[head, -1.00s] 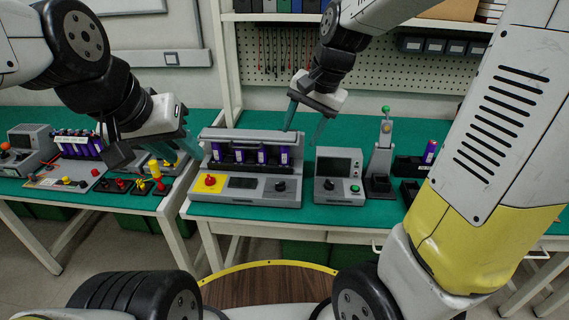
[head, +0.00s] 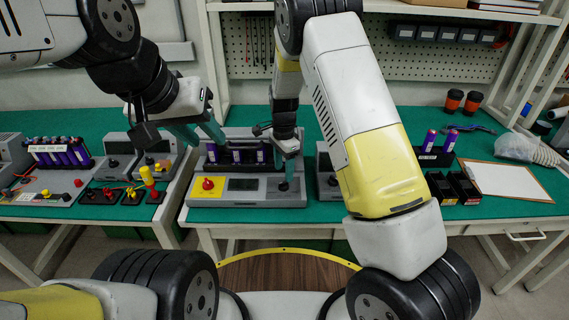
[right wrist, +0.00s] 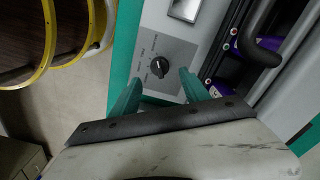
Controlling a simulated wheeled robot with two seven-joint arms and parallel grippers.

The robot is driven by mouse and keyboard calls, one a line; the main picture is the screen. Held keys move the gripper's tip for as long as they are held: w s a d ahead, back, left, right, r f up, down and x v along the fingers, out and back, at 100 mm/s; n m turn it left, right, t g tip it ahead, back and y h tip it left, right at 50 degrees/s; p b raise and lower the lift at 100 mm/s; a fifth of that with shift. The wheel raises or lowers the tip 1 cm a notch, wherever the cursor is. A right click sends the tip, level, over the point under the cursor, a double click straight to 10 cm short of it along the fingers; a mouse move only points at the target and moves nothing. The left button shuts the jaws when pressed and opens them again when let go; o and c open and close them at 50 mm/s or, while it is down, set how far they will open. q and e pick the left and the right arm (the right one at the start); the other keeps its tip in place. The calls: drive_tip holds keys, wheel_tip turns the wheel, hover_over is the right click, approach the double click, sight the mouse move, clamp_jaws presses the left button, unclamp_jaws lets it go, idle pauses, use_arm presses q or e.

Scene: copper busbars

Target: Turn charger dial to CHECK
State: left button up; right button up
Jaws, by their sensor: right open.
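The grey charger (head: 263,195) stands on the green bench top, with purple cells in its rear bay. Its black dial (head: 283,187) is at the right of the front panel. In the right wrist view the dial (right wrist: 160,66) sits on a dark grey plate with small labels that I cannot read. My right gripper (right wrist: 162,80) is open, its teal fingers either side of the dial and apart from it. In the head view the right gripper (head: 287,167) hangs just over the dial. My left gripper (head: 211,142) is open and empty above the charger's left end.
A red knob on a yellow plate (head: 208,185) and a dark display (head: 243,184) share the charger's panel. A grey instrument (head: 327,185), partly hidden by my right arm, stands to the right. A cell rack (head: 60,152) and small coloured-knob blocks are on the left bench.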

sight(284, 182)
drive_tip(key=shift+f, duration=2.4)
drive_tip(key=shift+c, duration=0.2)
clamp_jaws()
